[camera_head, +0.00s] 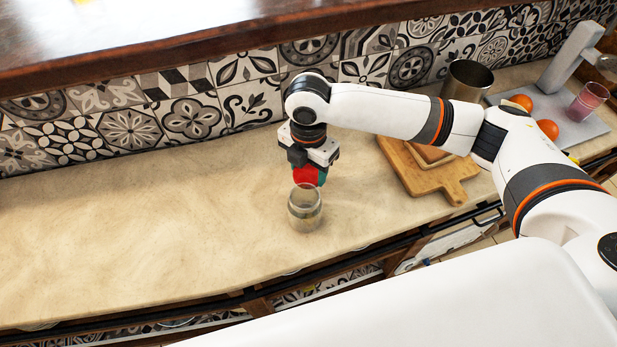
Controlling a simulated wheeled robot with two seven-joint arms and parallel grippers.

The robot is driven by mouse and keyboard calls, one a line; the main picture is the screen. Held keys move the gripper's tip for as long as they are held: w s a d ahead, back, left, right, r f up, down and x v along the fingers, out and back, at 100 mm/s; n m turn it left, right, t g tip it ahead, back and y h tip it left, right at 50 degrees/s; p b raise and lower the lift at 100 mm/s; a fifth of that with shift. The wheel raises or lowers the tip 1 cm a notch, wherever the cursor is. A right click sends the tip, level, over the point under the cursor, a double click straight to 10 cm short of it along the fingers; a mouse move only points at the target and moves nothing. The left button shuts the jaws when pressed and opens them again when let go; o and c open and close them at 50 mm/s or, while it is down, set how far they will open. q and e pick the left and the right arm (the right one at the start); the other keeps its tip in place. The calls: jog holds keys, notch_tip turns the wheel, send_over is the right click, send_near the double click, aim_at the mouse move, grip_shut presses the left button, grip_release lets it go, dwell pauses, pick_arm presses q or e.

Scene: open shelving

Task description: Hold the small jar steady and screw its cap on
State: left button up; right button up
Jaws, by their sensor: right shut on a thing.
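The small jar (305,210) is clear glass and stands upright on the beige counter near its front edge. Its open rim faces up. My right gripper (310,176) points down just above and behind the jar's rim in the picture. It is shut on a red piece (304,174), which looks like the cap, with a teal part showing beside it. The red piece appears close to the rim; I cannot tell whether they touch. No gripper is seen holding the jar. My left gripper is not in view.
The counter (130,235) is clear to the left of the jar. A wooden board (455,190) lies to the right, partly behind my right arm. Farther right are a metal pot (468,79), orange fruits (547,130) and a pink glass (587,101). A patterned tile wall (190,115) runs behind.

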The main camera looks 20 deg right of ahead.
aim_at(309, 173)
notch_tip(309, 173, up, 5)
jog(key=shift+r, duration=0.1)
dwell(0.3)
